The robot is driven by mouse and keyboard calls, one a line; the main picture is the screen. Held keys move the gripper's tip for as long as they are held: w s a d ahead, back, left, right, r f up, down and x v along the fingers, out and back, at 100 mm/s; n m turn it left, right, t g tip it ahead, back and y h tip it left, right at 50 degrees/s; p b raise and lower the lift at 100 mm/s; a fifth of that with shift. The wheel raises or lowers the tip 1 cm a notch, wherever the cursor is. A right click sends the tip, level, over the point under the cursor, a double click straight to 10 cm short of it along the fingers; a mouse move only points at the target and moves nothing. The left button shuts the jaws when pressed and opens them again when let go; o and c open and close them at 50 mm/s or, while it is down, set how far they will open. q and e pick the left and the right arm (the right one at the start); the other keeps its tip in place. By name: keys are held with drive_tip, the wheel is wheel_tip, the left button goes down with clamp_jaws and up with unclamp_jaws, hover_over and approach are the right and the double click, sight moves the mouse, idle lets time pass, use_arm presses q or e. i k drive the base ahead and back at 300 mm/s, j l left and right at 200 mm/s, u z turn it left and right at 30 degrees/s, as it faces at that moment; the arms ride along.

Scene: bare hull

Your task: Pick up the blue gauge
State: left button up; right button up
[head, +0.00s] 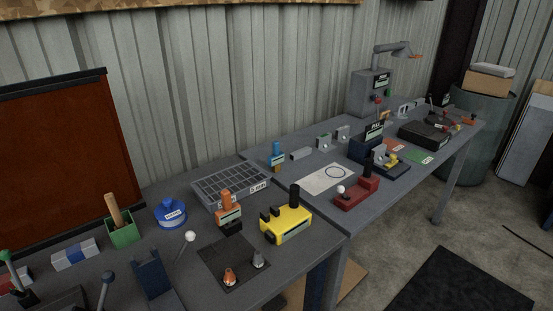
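A small upright blue piece with a white label and an orange-brown lower part (277,155) stands at the back of the bench, right of the grey compartment tray (232,187). Its shape resembles the orange labelled piece (229,209) in front of the tray. A round blue object with a white label (171,213) sits farther left on the bench. The labels are too small to read, so I cannot tell for certain which blue object is the gauge. Neither of my grippers is in view.
A yellow block fixture (287,223) and a dark mat with two small cones (234,262) lie in front. A green box with a wooden handle (122,228) stands left. A white sheet (327,178) and a red fixture (357,192) are right of the blue piece.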

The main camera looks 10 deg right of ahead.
sight(275, 160)
drive_tip(key=i+l+u, duration=0.25)
drive_tip(key=l, duration=0.25)
drive_tip(key=l+u, duration=0.25)
drive_tip(key=l, duration=0.25)
drive_tip(key=i+l+u, duration=0.2)
drive_tip(key=l, duration=0.35)
drive_tip(key=k, duration=0.1)
